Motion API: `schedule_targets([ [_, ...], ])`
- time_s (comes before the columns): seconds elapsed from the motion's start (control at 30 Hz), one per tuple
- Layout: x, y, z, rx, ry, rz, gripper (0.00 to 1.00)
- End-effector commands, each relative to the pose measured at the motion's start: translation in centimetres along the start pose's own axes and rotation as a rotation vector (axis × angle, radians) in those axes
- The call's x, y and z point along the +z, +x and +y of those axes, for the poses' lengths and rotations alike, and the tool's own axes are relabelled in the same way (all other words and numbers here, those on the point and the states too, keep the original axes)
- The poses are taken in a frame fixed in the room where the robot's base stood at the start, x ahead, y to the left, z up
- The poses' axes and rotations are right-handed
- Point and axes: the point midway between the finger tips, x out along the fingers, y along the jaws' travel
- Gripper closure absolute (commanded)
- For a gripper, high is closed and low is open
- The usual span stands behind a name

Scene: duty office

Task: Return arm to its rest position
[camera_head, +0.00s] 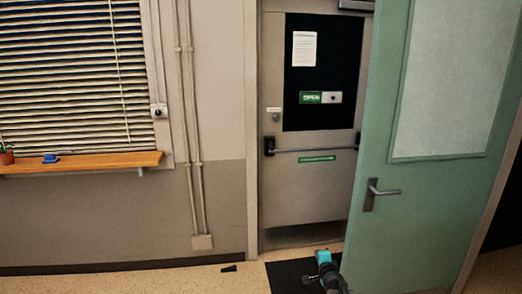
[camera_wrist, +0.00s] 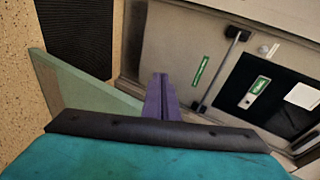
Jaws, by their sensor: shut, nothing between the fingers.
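My gripper (camera_wrist: 160,80) shows in the wrist view as two purple fingers side by side. It is shut and empty. It points toward the grey metal door (camera_wrist: 165,40) with its push bar (camera_wrist: 222,65), and touches nothing that I can see. In the head view my dark and teal arm (camera_head: 325,268) is low at the bottom edge, in front of the dark floor mat (camera_head: 288,275). The fingers cannot be made out there.
A green door (camera_head: 415,215) with a lever handle (camera_head: 378,192) stands open at the right, close beside my arm. The grey door (camera_head: 310,195) behind looks closed. A wooden sill (camera_head: 100,163) juts from the left wall. A small black wedge (camera_head: 229,268) lies on the floor.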

Motion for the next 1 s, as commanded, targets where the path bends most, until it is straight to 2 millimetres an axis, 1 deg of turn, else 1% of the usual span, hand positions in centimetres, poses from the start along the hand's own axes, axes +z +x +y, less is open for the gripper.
schedule_targets([
  [0.03,1.4,-0.5,2.3,0.034,-0.024,-0.028,1.00],
  [0.07,2.2,-0.7,3.6,0.052,-0.043,-0.043,1.00],
  [0.1,3.2,-1.0,5.3,0.079,-0.064,-0.066,1.00],
  [0.27,7.1,-2.9,12.0,0.185,-0.165,-0.165,1.00],
  [0.3,8.1,-3.5,13.7,0.212,-0.189,-0.191,1.00],
  [0.37,9.4,-4.5,16.1,0.253,-0.228,-0.231,1.00],
  [0.4,10.2,-5.2,17.8,0.280,-0.255,-0.259,1.00],
  [0.47,11.5,-6.4,20.3,0.322,-0.295,-0.301,1.00],
  [0.5,12.3,-7.3,21.9,0.350,-0.322,-0.330,1.00],
  [0.57,13.4,-8.7,24.3,0.392,-0.364,-0.376,1.00],
  [0.6,14.1,-9.7,25.9,0.420,-0.391,-0.406,1.00],
  [0.67,15.0,-11.3,28.2,0.464,-0.432,-0.453,1.00],
  [0.7,15.6,-12.5,29.8,0.493,-0.460,-0.485,1.00],
  [0.77,16.3,-14.3,32.0,0.538,-0.503,-0.535,1.00],
  [0.8,16.8,-15.6,33.5,0.568,-0.531,-0.569,1.00],
  [0.87,17.4,-17.6,35.6,0.613,-0.575,-0.621,1.00],
  [0.9,17.7,-19.0,37.0,0.645,-0.604,-0.657,1.00],
  [0.97,18.1,-21.2,39.0,0.692,-0.648,-0.713,1.00],
  [1.0,18.2,-22.8,40.3,0.725,-0.678,-0.751,1.00],
])
